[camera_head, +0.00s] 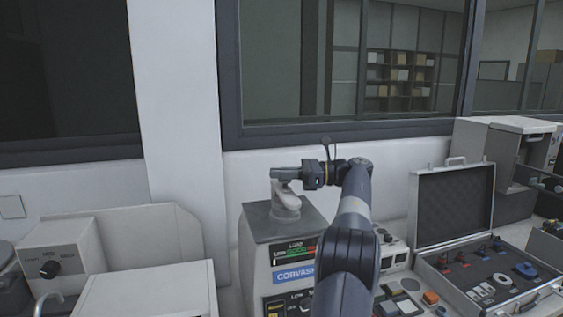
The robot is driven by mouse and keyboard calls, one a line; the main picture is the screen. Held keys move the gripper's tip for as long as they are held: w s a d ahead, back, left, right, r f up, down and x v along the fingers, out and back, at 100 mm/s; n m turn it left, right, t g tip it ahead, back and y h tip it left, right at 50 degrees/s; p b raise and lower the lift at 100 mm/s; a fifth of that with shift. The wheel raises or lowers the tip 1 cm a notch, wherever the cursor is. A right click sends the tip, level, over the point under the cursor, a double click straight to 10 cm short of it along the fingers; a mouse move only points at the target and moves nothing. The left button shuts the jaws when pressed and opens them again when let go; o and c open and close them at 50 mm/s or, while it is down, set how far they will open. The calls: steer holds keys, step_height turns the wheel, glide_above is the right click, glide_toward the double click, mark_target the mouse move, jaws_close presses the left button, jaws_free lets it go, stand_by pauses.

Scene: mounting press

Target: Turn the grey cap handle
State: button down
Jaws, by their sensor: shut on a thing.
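The grey cap handle (285,205) stands on top of the mounting press (256,229), the box-shaped machine with a blue label on its front. The handle's upper part is partly covered by my gripper. My gripper (284,176) comes in from the right and is shut on the top of the handle. The exact contact of the fingers is too small to see. My arm rises from the bottom middle and hides part of the press's right side.
An open case (455,207) with several small parts stands on the right. Several coloured items lie in a tray (409,308) right of my arm. A white device with a black knob (50,269) is on the left. A wall and window are behind the press.

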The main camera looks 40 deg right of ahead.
steer(key=shift+a+r+n+g+y+p, duration=0.1)
steer(key=shift+r+n+g+y+p, duration=0.2)
steer(key=shift+n+g+y+p, duration=0.5)
steer(key=shift+p, duration=0.3)
steer(key=shift+f+g, duration=0.15)
steer(key=shift+g, duration=0.15)
steer(key=c, duration=1.5)
jaws_free()
steer(key=shift+f, duration=0.1)
steer(key=shift+f, duration=0.1)
